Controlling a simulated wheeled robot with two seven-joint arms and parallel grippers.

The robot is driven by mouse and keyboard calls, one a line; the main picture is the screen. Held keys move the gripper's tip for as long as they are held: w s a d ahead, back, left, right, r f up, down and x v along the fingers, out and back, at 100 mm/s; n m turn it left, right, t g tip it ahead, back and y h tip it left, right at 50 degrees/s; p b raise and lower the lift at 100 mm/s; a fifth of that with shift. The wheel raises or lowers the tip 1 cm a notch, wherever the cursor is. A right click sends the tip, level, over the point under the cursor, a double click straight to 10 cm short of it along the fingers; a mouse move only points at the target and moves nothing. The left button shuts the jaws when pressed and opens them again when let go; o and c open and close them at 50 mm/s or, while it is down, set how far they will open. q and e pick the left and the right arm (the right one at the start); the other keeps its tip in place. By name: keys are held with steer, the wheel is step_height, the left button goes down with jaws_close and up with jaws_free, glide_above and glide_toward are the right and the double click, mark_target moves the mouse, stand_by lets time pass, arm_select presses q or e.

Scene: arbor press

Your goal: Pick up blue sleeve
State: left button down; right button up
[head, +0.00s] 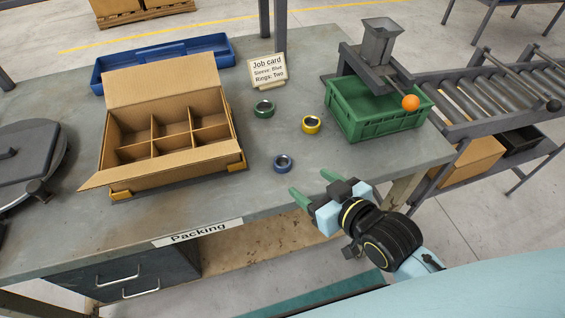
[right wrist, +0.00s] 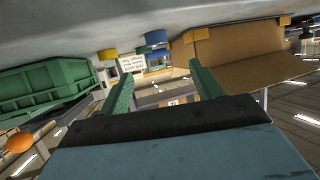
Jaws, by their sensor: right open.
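The blue sleeve (head: 283,163) is a small ring-shaped piece standing on the grey bench, near its front edge and right of the cardboard box. It also shows in the right wrist view (right wrist: 156,37), near the top. My right gripper (head: 312,186) is open and empty, in front and to the right of the blue sleeve, apart from it. Its two green fingers (right wrist: 162,85) are spread in the right wrist view. A green sleeve (head: 264,109) and a yellow sleeve (head: 311,124) stand farther back. My left gripper is not in view.
A divided cardboard box (head: 172,168) stands left, before a blue tray (head: 220,50). A job card (head: 268,70) reads "Sleeve: Blue, Rings: Two". A green crate (head: 378,128) stands right, under a hopper with an orange ball (head: 411,102). Bench around the blue sleeve is clear.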

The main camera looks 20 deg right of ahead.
glide_toward(279, 160)
steer(key=shift+w+a+b, duration=0.4)
steer(key=shift+w+a, duration=0.1)
steer(key=shift+w, duration=0.15)
steer(key=shift+d+f+b+x, duration=0.15)
steer(key=shift+b+x, duration=0.1)
steer(key=shift+x, duration=1.1)
steer(key=shift+d+f+b+x, duration=0.1)
steer(key=shift+b+x, duration=0.15)
steer(key=shift+x, duration=1.15)
steer(key=shift+c, duration=0.4)
steer(key=c, duration=1.1)
